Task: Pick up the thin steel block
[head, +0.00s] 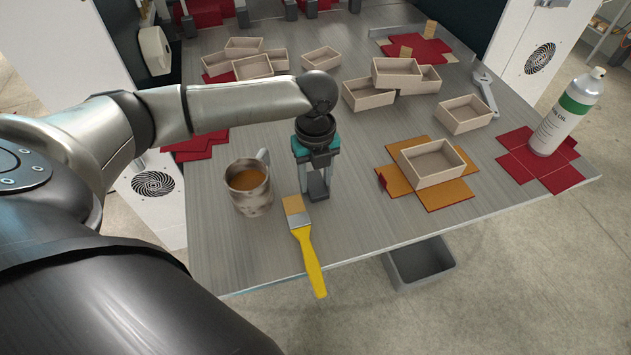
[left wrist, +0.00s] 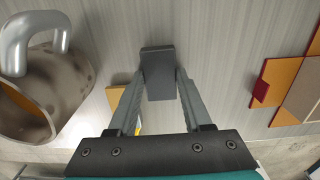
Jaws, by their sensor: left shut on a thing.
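The thin steel block is a dark grey slab standing between the fingers of my left gripper (head: 317,190). In the left wrist view the thin steel block (left wrist: 158,72) shows between the fingertips, which press on both its sides. My left gripper (left wrist: 158,85) is shut on it, pointing down at the steel table (head: 225,255). In the head view the fingers partly hide the block, and I cannot tell whether it touches the table. My right gripper is not in view.
A mug of brown liquid (head: 248,186) stands close left of the gripper. A yellow-handled brush (head: 307,250) lies just in front. To the right, a wooden box (head: 433,166) sits on an orange cutout. A spray can (head: 566,112) and several empty boxes stand farther off.

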